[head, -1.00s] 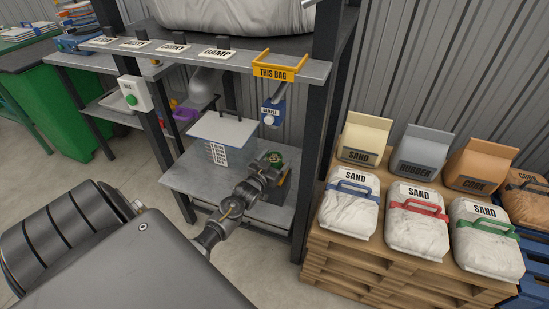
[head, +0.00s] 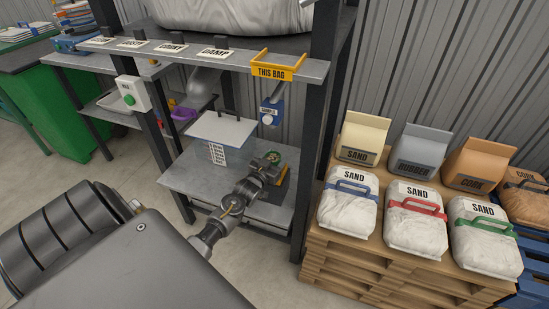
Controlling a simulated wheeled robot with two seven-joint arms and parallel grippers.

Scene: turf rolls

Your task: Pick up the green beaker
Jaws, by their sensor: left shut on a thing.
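My left gripper (head: 267,164) reaches over the lower grey shelf of the steel rack. Whether the beaker touches the surface below cannot be told. My right gripper is not in view.
A box with a white top (head: 222,128) stands left of my gripper on the grey shelf (head: 190,173). A blue sample dispenser (head: 269,112) hangs above, under the yellow "THIS BAG" sign (head: 278,68). Dark rack posts (head: 312,135) flank the space. Sand bags (head: 346,205) lie on pallets at right.

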